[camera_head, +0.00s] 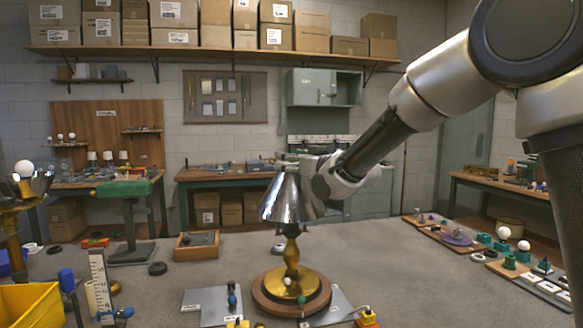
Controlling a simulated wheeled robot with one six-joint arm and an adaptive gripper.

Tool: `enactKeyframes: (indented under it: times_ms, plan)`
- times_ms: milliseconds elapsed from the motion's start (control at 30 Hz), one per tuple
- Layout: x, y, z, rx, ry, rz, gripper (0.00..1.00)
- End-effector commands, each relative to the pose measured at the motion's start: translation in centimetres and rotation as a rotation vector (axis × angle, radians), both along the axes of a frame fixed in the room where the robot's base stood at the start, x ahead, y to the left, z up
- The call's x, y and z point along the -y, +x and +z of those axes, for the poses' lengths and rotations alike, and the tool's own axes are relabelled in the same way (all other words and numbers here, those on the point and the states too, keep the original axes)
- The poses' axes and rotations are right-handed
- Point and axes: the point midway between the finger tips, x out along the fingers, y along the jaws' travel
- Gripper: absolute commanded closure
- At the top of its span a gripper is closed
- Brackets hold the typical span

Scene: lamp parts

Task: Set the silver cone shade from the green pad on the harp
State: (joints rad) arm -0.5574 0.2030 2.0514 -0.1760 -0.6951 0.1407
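The silver cone shade (287,200) is upright, directly above the brass lamp base (291,284) in the head view. The lamp's brass stem shows just below the shade's lower rim. My gripper (309,176) is at the upper right side of the shade, close against it or touching. Its fingertips are largely hidden by the shade, so I cannot tell whether they are shut on it. The harp is hidden, and I cannot tell whether the shade rests on it. I cannot make out a green pad for certain.
The lamp base stands on a round wooden board (268,299) on the grey table. Metal plates (207,308) with small parts lie in front. A wooden tray (197,251) is left, a yellow bin (27,306) far left. Parts boards (455,238) lie right. Table between is clear.

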Motion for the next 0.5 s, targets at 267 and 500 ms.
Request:
enactKeyframes:
  times_ms: [267, 500]
  plan:
    - [0.0, 0.0, -0.28, 0.001, 0.001, 0.0, 1.0]
    - [0.0, 0.0, -0.34, 0.001, 0.001, 0.0, 1.0]
